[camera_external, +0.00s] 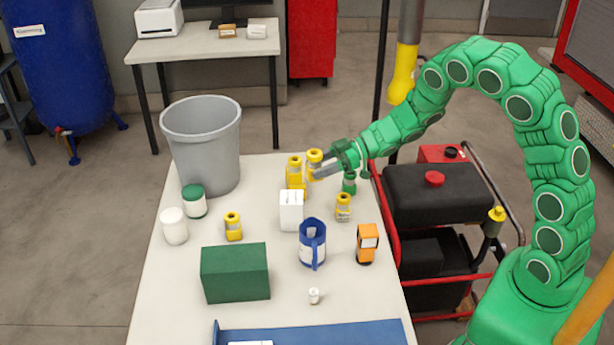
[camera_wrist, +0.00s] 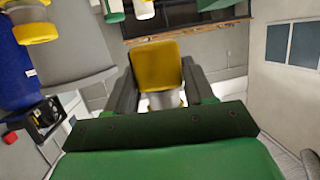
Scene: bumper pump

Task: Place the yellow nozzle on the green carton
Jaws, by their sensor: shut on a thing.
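My gripper (camera_external: 325,171) is shut on a yellow nozzle (camera_external: 315,157) with a grey lower part, at the far right of the table. In the wrist view the yellow nozzle (camera_wrist: 157,65) sits between the two dark fingers of my gripper (camera_wrist: 160,82). It appears to be raised above the table top. The green carton (camera_external: 235,273) stands at the front left of the table, well away from my gripper, with its top bare.
Similar yellow pieces (camera_external: 233,228) (camera_external: 343,208) (camera_external: 295,174) stand on the table. A white carton (camera_external: 291,212), a blue jug (camera_external: 312,243) and an orange object (camera_external: 366,243) stand between or near. A grey bin (camera_external: 203,145) and two lidded jars (camera_external: 194,202) (camera_external: 174,226) are left.

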